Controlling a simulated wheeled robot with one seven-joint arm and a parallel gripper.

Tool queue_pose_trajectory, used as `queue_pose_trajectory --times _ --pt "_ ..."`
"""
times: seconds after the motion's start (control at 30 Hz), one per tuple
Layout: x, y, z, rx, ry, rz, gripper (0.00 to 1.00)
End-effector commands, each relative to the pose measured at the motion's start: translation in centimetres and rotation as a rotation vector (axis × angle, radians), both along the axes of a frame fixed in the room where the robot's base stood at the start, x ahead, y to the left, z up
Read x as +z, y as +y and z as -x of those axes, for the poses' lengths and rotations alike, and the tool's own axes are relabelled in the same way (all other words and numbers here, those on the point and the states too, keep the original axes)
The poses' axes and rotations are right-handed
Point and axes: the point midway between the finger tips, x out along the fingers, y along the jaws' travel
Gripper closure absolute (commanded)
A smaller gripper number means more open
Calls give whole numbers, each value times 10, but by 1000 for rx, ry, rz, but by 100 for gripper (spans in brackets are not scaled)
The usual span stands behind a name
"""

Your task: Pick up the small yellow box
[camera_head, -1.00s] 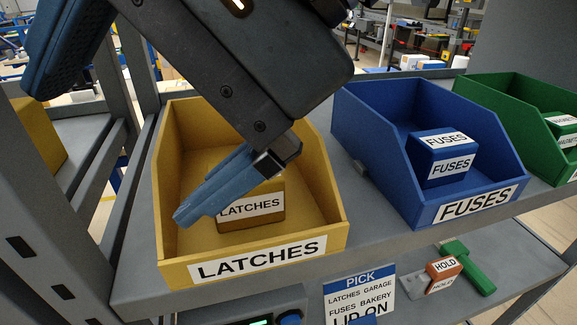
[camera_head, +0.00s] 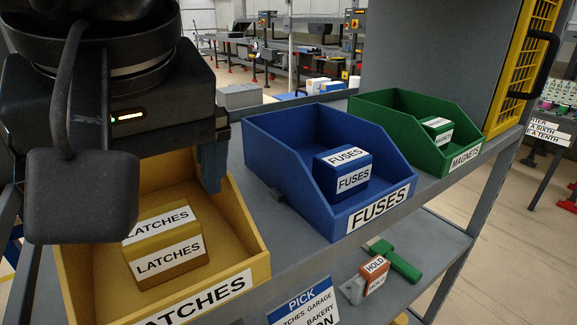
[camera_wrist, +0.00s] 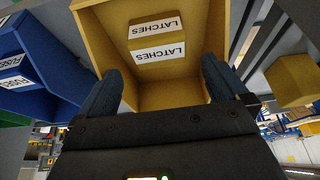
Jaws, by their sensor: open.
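The small yellow box (camera_head: 168,258) with LATCHES labels on its top and front sits inside the yellow bin (camera_head: 250,232), also labelled LATCHES. In the wrist view the box (camera_wrist: 157,42) lies ahead of my gripper (camera_wrist: 160,68), roughly between the lines of its two blue fingers. The fingers are wide apart with nothing between them, and the box appears beyond the tips. In the head view one blue finger shows at the bin's back right; my wrist hides the other finger and covers the box's top left corner.
A blue FUSES bin (camera_head: 290,165) holding a blue box (camera_head: 343,175) stands right of the yellow bin. A green MAGNETS bin (camera_head: 395,125) is farther right. On the lower shelf lie a HOLD item (camera_head: 374,272), a green-handled tool (camera_head: 398,262) and a PICK sign (camera_head: 302,302).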

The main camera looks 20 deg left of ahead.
Motion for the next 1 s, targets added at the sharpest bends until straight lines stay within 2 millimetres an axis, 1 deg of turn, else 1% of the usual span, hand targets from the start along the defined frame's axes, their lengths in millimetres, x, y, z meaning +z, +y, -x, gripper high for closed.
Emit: queue_pose_trajectory --times 0.2,0.33,0.47,0.67,1.0 --pt "-31 10 -7 0 6 0 0" --pt "-45 15 -11 0 5 -1 0" --pt "-51 16 -13 0 3 -1 0" --pt "-51 16 -13 0 2 -2 0" --pt "-51 16 -13 -1 3 -2 33"
